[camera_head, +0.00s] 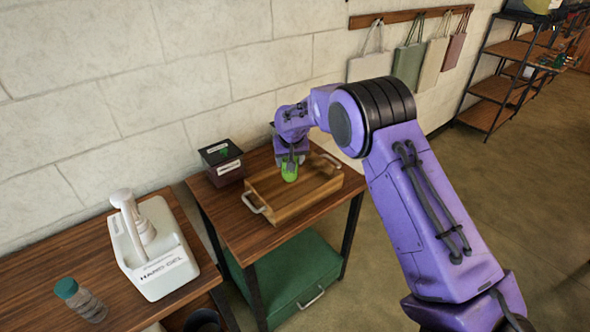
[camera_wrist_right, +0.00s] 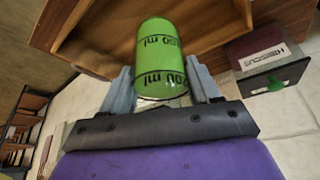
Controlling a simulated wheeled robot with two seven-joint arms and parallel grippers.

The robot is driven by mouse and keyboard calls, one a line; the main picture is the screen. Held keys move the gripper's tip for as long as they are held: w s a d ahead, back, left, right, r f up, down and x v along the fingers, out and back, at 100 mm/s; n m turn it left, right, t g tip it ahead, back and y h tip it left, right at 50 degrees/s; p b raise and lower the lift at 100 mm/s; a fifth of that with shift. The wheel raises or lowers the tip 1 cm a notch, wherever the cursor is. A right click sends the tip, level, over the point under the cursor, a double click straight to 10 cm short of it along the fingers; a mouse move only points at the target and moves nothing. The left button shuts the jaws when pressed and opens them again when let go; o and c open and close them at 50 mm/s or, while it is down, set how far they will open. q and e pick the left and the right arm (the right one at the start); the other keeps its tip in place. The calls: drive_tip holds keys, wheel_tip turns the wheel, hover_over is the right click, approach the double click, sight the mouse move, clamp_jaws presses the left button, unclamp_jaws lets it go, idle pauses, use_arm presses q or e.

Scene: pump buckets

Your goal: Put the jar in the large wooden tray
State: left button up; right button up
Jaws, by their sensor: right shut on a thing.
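The jar (camera_head: 290,173) is bright green and sits between the fingers of my right gripper (camera_head: 290,160), over the large wooden tray (camera_head: 271,211) in the head view. In the right wrist view the jar (camera_wrist_right: 160,58) shows black "ml" markings, and my right gripper (camera_wrist_right: 160,88) is shut on it with a finger on each side. The wooden tray (camera_wrist_right: 75,48) lies beyond the jar there. I cannot tell whether the jar touches the tray floor. The tray has metal handles and stands on a small wooden table. My left gripper is not in view.
A dark box (camera_head: 222,160) stands left of the tray, close to its wall. A white hand gel dispenser (camera_head: 160,252) and a clear bottle with a teal cap (camera_head: 80,299) stand on the nearer left table. A green bin (camera_head: 290,280) is under the tray's table. Bags hang on the wall.

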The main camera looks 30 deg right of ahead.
drive_tip(key=d+f+p, duration=0.1)
drive_tip(key=f, duration=0.1)
drive_tip(key=w+d+f+p, duration=0.1)
drive_tip(key=f, duration=0.2)
drive_tip(key=w+d+f, duration=0.1)
drive_tip(key=f, duration=0.1)
drive_tip(key=shift+d+f+p, duration=0.1)
drive_tip(key=shift+f+p, duration=0.2)
drive_tip(key=shift+p, duration=0.1)
drive_tip(key=shift+w+f, duration=0.1)
drive_tip(key=shift+f, duration=0.3)
drive_tip(key=o, duration=1.6)
drive_tip(key=shift+f, duration=0.1)
